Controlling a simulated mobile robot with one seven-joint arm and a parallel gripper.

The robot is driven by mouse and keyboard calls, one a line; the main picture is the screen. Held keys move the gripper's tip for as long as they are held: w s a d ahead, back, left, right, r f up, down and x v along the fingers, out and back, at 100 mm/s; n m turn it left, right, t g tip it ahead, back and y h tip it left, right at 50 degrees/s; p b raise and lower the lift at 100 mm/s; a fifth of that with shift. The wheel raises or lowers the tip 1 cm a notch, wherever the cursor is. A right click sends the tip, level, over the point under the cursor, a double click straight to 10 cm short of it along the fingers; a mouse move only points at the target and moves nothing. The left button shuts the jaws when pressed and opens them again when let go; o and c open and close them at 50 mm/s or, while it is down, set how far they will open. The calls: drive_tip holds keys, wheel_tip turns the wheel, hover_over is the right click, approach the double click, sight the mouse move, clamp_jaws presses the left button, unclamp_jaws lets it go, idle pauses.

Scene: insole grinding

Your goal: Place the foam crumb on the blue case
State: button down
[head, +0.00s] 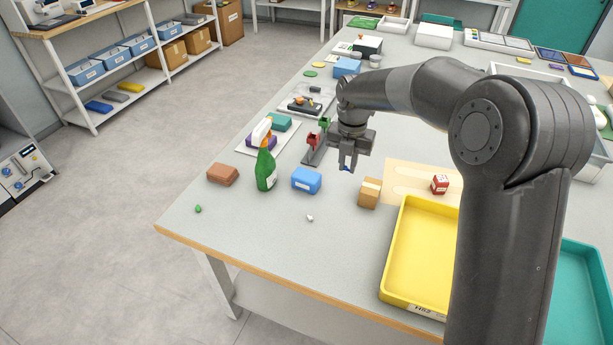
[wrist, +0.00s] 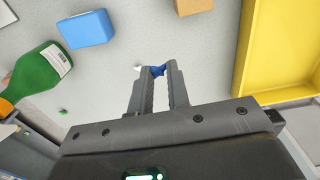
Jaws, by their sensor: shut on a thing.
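My gripper (head: 347,166) is shut on a small blue crumb (wrist: 157,71), held between the fingertips above the table. In the head view only a bit of its blue (head: 346,169) shows below the fingers. The blue case (head: 306,180) is a light blue block on the table, left of my gripper and apart from it. In the wrist view the case (wrist: 87,28) lies up and left of the fingertips. I cannot tell from its look alone whether the held crumb is foam.
A green bottle (head: 266,170) stands left of the case; a cardboard box (head: 370,193) and yellow tray (head: 398,246) are to its right. A white crumb (head: 309,218) and green crumb (head: 198,209) lie on the near table. A brown block (head: 223,174) sits far left.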

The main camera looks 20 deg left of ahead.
drive_tip(key=w, duration=0.5)
hover_over(315, 177)
wheel_tip(315, 177, down, 6)
drive_tip(key=shift+r, duration=0.1)
drive_tip(key=shift+f, duration=2.05)
drive_tip(key=shift+f, duration=0.1)
drive_tip(key=c, duration=1.4)
unclamp_jaws()
drive_tip(key=shift+o, duration=0.2)
wheel_tip(315, 177, up, 12)
